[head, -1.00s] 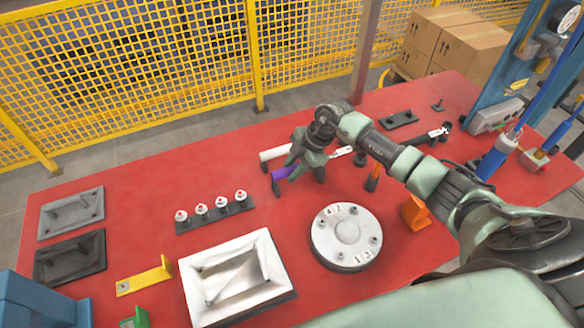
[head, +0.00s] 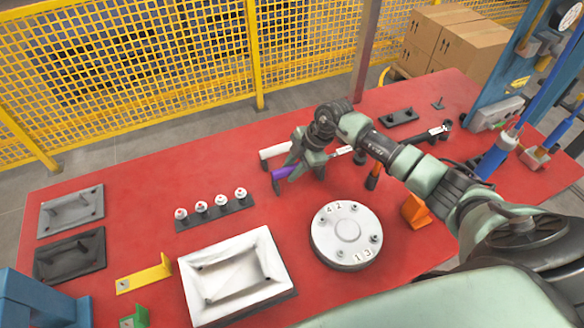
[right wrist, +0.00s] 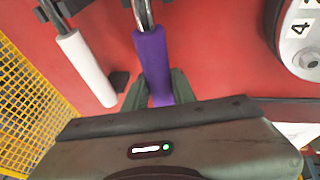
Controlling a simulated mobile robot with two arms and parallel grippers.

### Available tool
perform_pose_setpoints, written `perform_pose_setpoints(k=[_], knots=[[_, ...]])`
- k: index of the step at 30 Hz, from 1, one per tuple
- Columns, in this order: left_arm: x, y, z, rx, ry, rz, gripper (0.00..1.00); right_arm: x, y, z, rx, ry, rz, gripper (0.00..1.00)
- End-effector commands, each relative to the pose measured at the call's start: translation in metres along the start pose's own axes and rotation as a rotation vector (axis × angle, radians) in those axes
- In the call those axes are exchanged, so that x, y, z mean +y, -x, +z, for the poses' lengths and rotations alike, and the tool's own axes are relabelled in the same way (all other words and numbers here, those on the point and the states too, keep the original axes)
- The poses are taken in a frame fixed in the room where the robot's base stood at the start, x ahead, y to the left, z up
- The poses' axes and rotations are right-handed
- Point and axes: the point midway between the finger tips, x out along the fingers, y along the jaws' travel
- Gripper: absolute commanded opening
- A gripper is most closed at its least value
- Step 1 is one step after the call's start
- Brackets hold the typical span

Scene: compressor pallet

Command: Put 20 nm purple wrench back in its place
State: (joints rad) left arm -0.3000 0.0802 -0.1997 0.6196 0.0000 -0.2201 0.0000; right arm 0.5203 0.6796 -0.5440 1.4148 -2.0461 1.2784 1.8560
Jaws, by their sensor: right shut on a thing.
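The purple-handled wrench (head: 283,173) is beside the white-handled wrench (head: 273,153) at the middle of the red table. My right gripper (head: 298,172) is over it, shut on the purple handle. In the right wrist view the purple handle (right wrist: 152,55) runs between the two fingers (right wrist: 156,92), with its metal shaft toward the top edge. The white handle (right wrist: 85,65) lies to its left, apart from it. I cannot tell whether the purple wrench rests on its support or is slightly raised. Its far end is hidden by my gripper. My left gripper is not in view.
An orange-handled wrench (head: 372,178) is to the right. A round grey numbered plate (head: 347,237), a white tray-like part (head: 236,277) and a rack with red-topped pieces (head: 214,212) are in front. The red table (head: 150,180) is clear at the back left.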

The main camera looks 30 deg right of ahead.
Motion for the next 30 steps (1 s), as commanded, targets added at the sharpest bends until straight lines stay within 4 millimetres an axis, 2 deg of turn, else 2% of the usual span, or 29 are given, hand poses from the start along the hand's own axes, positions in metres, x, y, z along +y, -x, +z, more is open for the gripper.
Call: perform_pose_setpoints(k=[20,21,24,30], knots=[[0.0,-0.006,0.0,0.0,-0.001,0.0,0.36,-0.002,-0.012,0.004,0.001,0.001,0.002,0.0],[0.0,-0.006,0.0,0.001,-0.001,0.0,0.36,-0.002,-0.012,0.004,0.001,0.001,0.002,0.29],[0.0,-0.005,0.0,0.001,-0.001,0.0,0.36,-0.002,-0.012,0.004,0.001,0.001,0.002,0.51],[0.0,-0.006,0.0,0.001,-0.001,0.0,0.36,-0.003,-0.012,0.005,0.0,0.0,0.001,0.51]])
